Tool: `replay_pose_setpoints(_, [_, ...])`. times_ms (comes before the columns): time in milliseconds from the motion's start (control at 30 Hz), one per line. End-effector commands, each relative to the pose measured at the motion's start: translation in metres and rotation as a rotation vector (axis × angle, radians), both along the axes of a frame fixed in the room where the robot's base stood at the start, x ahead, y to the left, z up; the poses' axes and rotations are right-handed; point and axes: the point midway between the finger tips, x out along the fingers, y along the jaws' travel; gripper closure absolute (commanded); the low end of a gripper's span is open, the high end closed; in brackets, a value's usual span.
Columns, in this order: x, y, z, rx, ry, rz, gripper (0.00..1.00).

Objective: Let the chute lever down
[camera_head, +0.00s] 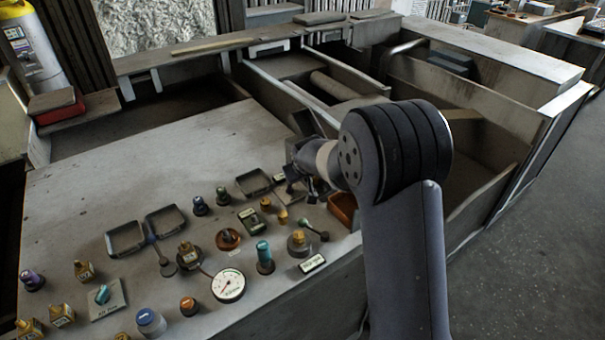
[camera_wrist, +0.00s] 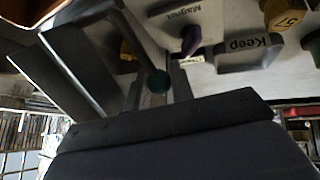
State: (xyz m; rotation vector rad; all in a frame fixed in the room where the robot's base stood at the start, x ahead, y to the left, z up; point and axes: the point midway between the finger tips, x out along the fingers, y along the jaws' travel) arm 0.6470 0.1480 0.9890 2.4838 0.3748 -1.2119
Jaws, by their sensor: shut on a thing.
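A dark lever (camera_wrist: 128,40) with a green ball end (camera_wrist: 158,80) shows in the wrist view. I take it for the chute lever; no label readable here names it. The ball end sits between the fingers of my gripper (camera_wrist: 158,92), which is shut on it. In the head view my gripper (camera_head: 298,187) is low over the right part of the grey panel (camera_head: 130,150), and it and my arm hide what is held.
Open bins lie behind. The panel's back left is clear.

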Motion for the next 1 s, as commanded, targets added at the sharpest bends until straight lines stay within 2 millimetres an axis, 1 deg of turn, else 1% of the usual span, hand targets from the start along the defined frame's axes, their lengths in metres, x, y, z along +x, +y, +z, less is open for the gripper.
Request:
replay_pose_setpoints(167, [0.000, 0.000, -0.001, -0.001, 0.002, 0.000, 1.00])
replay_pose_setpoints(200, [0.000, 0.000, -0.001, -0.001, 0.002, 0.000, 0.76])
replay_pose_setpoints(400, [0.000, 0.000, -0.001, -0.001, 0.001, 0.001, 0.59])
replay_pose_setpoints(433, [0.000, 0.000, -0.001, -0.001, 0.001, 0.001, 0.58])
replay_pose_setpoints(767, [0.000, 0.000, 0.002, 0.000, 0.000, 0.000, 0.58])
replay_pose_setpoints(867, [-0.001, -0.001, 0.007, 0.000, -0.001, 0.000, 0.58])
replay_pose_setpoints(1000, [-0.003, -0.001, 0.019, -0.001, 0.000, -0.002, 0.58])
